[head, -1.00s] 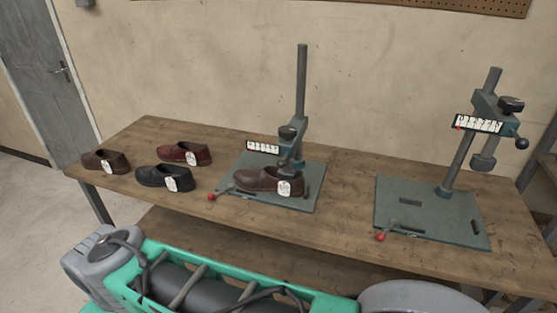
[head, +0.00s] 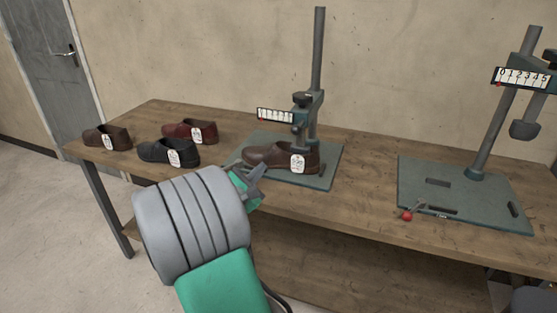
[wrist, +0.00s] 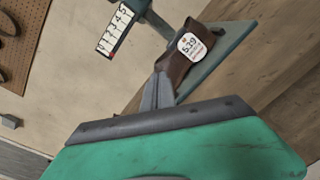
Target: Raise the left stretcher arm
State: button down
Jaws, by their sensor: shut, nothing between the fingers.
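The left stretcher (head: 318,60) stands on a green base plate (head: 325,178) on the workbench. Its arm (head: 303,115) sits low on the post, with a numbered scale (head: 276,116) at its left. A brown shoe (head: 268,155) with a white tag is on this stretcher under the arm. My gripper (head: 262,178) is in front of the shoe, low beside the bench's front edge, shut and empty. In the wrist view my shut fingers (wrist: 158,95) point toward the brown shoe (wrist: 176,68), whose tag reads 5.39, and the scale (wrist: 115,28) shows beyond. I cannot tell whether the fingers touch the shoe.
The right stretcher (head: 497,100) has its arm high and its base plate (head: 470,205) bare, with a red-knobbed lever (head: 408,215). Three tagged shoes, dark brown (head: 105,137), black (head: 165,152) and red (head: 190,130), stand at left. Bench space (head: 365,190) between the stretchers is clear.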

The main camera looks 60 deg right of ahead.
jog(key=d+n+h, duration=0.1)
jog(key=n, duration=0.1)
jog(key=s+d+f+n+h+b, duration=0.1)
jog(key=n, duration=0.1)
jog(key=shift+s+f, duration=0.15)
jog(key=shift+f, duration=0.05)
jog(key=n, duration=0.2)
jog(key=n+t, duration=0.1)
jog(key=shift+d+r+h+b, duration=0.25)
jog(key=shift+r+h+b, duration=0.05)
jog(key=shift+h, duration=0.1)
jog(key=w+d+r+n+p, duration=0.1)
jog(key=d+r+p, duration=0.1)
jog(key=d+r, duration=0.5)
jog(key=x, duration=0.2)
jog(key=shift+d+p, duration=0.35)
jog(key=shift+w+a, duration=0.1)
jog(key=shift+w, duration=0.05)
notch_tip(320, 180, up, 20)
jog(key=p, duration=2.2)
jog(key=shift+r+p, duration=0.25)
jog(key=shift+p, duration=0.05)
jog(key=shift+h, duration=0.3)
